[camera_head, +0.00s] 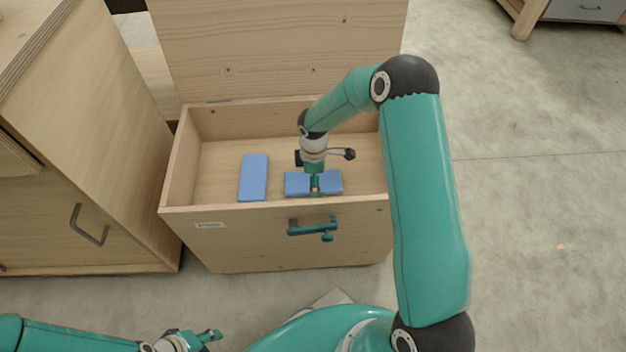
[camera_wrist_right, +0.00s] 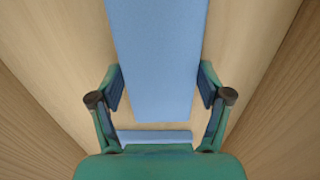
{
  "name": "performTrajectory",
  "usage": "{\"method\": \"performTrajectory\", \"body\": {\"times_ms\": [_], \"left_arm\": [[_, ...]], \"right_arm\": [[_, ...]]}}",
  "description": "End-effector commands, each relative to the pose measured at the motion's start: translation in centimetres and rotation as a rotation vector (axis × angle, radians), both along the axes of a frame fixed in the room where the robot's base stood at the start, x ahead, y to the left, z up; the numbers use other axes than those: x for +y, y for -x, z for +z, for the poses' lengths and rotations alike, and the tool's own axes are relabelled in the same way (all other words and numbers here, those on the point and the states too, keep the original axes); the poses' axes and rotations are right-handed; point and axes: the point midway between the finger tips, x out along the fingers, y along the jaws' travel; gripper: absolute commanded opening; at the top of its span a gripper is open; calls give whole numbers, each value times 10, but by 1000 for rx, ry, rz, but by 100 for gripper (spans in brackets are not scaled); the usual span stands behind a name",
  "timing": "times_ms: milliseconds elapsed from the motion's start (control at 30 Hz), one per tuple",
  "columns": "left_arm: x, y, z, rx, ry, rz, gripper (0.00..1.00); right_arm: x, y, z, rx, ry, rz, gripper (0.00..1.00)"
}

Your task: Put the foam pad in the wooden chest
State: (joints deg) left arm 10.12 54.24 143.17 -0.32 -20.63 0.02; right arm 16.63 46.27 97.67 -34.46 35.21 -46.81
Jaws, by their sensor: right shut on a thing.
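The wooden chest (camera_head: 290,235) stands open in the head view, its lid (camera_head: 280,50) raised at the back. My right gripper (camera_head: 315,184) reaches down inside it, near the front wall. It is shut on a blue foam pad (camera_head: 328,183), across its narrow width. In the right wrist view the pad (camera_wrist_right: 158,60) runs between the two fingers (camera_wrist_right: 160,90). I cannot tell whether it touches the chest floor. My left gripper (camera_head: 206,337) is low in front of the chest, with no pad near it; its jaw opening is unclear.
A second blue pad (camera_head: 254,178) lies flat on the chest floor to the left, apart from the held one. A wooden cabinet (camera_head: 85,170) stands close on the chest's left.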

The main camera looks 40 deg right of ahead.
Motion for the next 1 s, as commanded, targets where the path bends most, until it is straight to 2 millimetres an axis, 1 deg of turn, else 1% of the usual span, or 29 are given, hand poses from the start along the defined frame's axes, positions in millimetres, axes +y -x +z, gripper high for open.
{"method": "performTrajectory", "body": {"times_ms": [167,267,300,433,800,900,1000], "left_arm": [[0,0,1,0,0,0,40],[0,0,-2,0,0,0,40],[0,0,-2,0,0,0,40],[0,0,-1,0,0,0,40],[0,0,0,0,0,0,40],[0,0,3,0,0,0,40],[0,0,8,0,0,0,40]], "right_arm": [[0,0,1,-1,1,0,54],[0,0,-2,-1,1,1,54],[0,0,-2,-1,1,1,79],[0,0,-1,0,0,1,100],[1,0,1,0,0,1,100],[0,-1,7,-2,0,1,100],[0,-1,20,-2,0,2,100]]}}
